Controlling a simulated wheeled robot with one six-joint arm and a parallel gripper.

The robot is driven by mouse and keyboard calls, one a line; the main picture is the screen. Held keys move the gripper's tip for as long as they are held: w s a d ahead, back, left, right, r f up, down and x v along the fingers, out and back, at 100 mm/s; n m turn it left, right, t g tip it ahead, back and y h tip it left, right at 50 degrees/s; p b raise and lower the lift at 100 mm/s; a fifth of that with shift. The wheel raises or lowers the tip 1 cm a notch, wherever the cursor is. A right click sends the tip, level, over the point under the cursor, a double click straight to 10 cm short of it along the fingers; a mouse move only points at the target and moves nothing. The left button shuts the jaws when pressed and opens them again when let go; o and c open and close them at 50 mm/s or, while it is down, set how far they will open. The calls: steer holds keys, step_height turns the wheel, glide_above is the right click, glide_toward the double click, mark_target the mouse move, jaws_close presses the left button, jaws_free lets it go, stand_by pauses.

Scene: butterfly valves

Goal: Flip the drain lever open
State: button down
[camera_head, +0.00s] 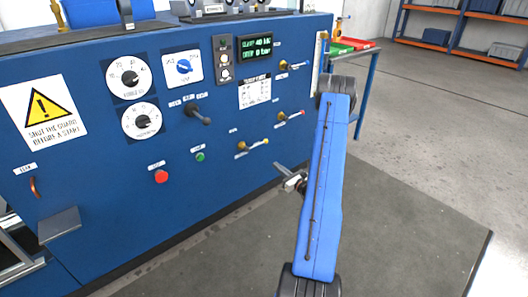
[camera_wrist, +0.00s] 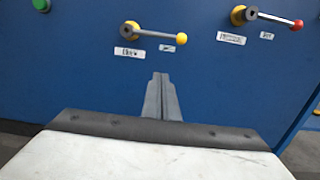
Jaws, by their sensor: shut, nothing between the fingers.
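The drain lever (camera_wrist: 155,34) is a grey bar on a yellow hub on the blue panel. It points right, roughly level, and ends in a yellow ball. A label that seems to read DRAIN is below its hub, with a smaller unreadable label below the ball. In the head view the lever (camera_head: 255,144) is low on the panel, left of my arm. My gripper (camera_wrist: 161,76) is shut and empty, its tips below the lever in the wrist view and apart from it in the picture. In the head view my gripper (camera_head: 288,181) shows beside my blue arm.
A similar lever with a red ball (camera_wrist: 275,18) is up and right of the drain lever. A green button (camera_wrist: 41,4) is at the upper left. The panel (camera_head: 110,190) also carries dials, a red button (camera_head: 161,176) and a black-handled lever (camera_head: 199,114). Floor before it is clear.

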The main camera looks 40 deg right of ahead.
steer(key=shift+w, duration=0.1)
steer(key=w+r, duration=0.4)
steer(key=w, duration=0.6)
steer(key=shift+w+r, duration=0.2)
steer(key=shift+w, duration=0.15)
